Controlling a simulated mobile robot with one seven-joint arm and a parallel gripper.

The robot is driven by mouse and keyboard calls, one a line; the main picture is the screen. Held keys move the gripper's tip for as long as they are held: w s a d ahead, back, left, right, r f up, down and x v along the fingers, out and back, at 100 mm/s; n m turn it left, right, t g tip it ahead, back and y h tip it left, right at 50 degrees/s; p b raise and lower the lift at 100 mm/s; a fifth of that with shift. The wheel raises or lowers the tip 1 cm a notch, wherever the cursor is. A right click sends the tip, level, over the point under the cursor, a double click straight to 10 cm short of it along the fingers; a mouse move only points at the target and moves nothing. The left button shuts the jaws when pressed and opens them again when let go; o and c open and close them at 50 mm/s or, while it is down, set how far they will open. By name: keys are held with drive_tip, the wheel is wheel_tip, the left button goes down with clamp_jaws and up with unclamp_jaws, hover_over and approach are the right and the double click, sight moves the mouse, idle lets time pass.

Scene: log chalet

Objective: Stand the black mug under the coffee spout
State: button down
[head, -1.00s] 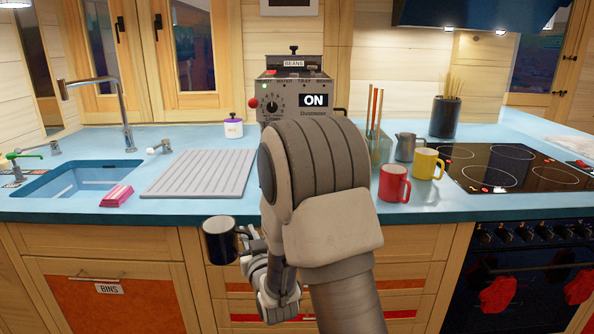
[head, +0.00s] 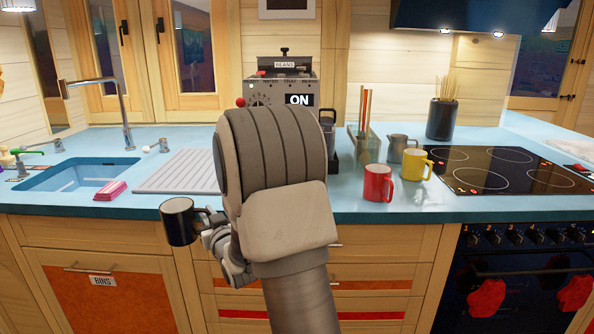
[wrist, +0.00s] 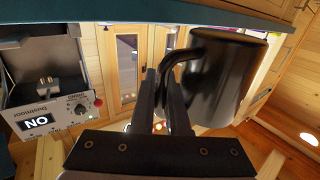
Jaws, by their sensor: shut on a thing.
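The black mug (head: 177,222) is held in front of the counter's front edge, left of my arm in the head view. My gripper (head: 207,222) is shut on the mug's handle, on the mug's right side. In the wrist view the fingers (wrist: 165,95) close on the handle of the mug (wrist: 228,75). The coffee machine (head: 283,88) stands at the back of the counter with its display reading ON. My arm hides most of its lower front in the head view. In the wrist view the machine (wrist: 45,95) appears upside down at the left, with its spout (wrist: 45,84) visible.
A ribbed drainboard (head: 180,172) lies at left beside the sink (head: 75,175).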

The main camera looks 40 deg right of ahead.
drive_tip(key=s+d+r+m+h, duration=0.1)
drive_tip(key=s+d+r, duration=0.1)
drive_tip(key=d, duration=0.6)
drive_tip(key=s+d+r+m+h+b, duration=0.1)
drive_tip(key=s+d+r+h, duration=0.1)
drive_tip(key=d, duration=0.6)
drive_tip(key=s+d+r+m+g+h, duration=0.1)
drive_tip(key=d+r, duration=0.3)
drive_tip(key=d, duration=0.4)
drive_tip(key=shift+s+d+r+h+b, duration=0.25)
drive_tip(key=shift+s+h+b, duration=0.05)
drive_tip(key=shift+s, duration=0.4)
drive_tip(key=shift+f+b, duration=0.1)
drive_tip(key=shift+b, duration=0.2)
